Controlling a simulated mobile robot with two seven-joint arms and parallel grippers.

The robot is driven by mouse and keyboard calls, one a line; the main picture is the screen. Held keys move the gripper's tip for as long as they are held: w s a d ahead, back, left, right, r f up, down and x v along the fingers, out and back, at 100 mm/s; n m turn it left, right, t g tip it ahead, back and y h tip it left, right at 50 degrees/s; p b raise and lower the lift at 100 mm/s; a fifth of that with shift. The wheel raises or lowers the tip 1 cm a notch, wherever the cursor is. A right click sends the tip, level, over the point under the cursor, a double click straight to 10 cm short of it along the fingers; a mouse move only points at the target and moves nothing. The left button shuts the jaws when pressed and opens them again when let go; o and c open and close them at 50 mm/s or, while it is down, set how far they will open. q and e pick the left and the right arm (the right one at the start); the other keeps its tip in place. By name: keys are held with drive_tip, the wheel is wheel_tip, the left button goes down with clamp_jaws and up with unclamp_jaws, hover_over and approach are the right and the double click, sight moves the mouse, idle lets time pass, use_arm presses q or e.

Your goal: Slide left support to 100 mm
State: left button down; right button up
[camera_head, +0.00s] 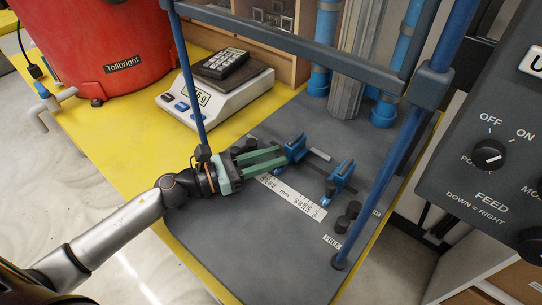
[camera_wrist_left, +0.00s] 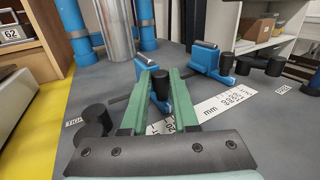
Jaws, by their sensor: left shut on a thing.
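The left support (camera_head: 297,148) is a small blue block on the dark grey machine bed; it also shows in the left wrist view (camera_wrist_left: 183,102). My left gripper (camera_head: 281,156) reaches in from the left with its green fingers at this support. In the left wrist view, my left gripper (camera_wrist_left: 162,76) has its fingers on either side of the support's black knob (camera_wrist_left: 162,87) and is shut on it. The right support (camera_head: 342,176) is a similar blue block further right. A white millimetre scale (camera_head: 292,197) lies along the bed in front; its numbers are too small to read surely.
Blue uprights and a crossbar (camera_head: 295,41) frame the bed. A white scale with a display (camera_head: 215,94) and a red Tollbright drum (camera_head: 100,45) stand behind left. A FEED control panel (camera_head: 497,185) stands at right. Black knobs (camera_head: 348,216) sit near the right support.

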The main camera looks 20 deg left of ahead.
idle(0.4)
use_arm(q)
drive_tip(key=shift+a+f+b, duration=0.1)
drive_tip(key=shift+b, duration=0.35)
drive_tip(key=c, duration=0.7)
unclamp_jaws()
use_arm(e)
drive_tip(key=shift+w+a, duration=0.2)
drive_tip(key=shift+a, duration=0.05)
use_arm(q)
drive_tip(key=shift+a, duration=0.1)
use_arm(e)
drive_tip(key=shift+f, duration=0.2)
use_arm(q)
drive_tip(key=shift+s+a, duration=0.2)
drive_tip(key=shift+s, duration=0.05)
drive_tip(key=b+v, duration=0.2)
drive_tip(key=v, duration=0.8)
drive_tip(key=shift+s+a+b, duration=0.25)
drive_tip(key=shift+b, duration=0.15)
drive_tip(key=shift+s+a, duration=0.35)
drive_tip(key=shift+a, duration=0.05)
use_arm(e)
drive_tip(key=shift+w+a+f+y, duration=0.3)
drive_tip(key=shift+a+f, duration=0.45)
drive_tip(key=shift+f, duration=0.05)
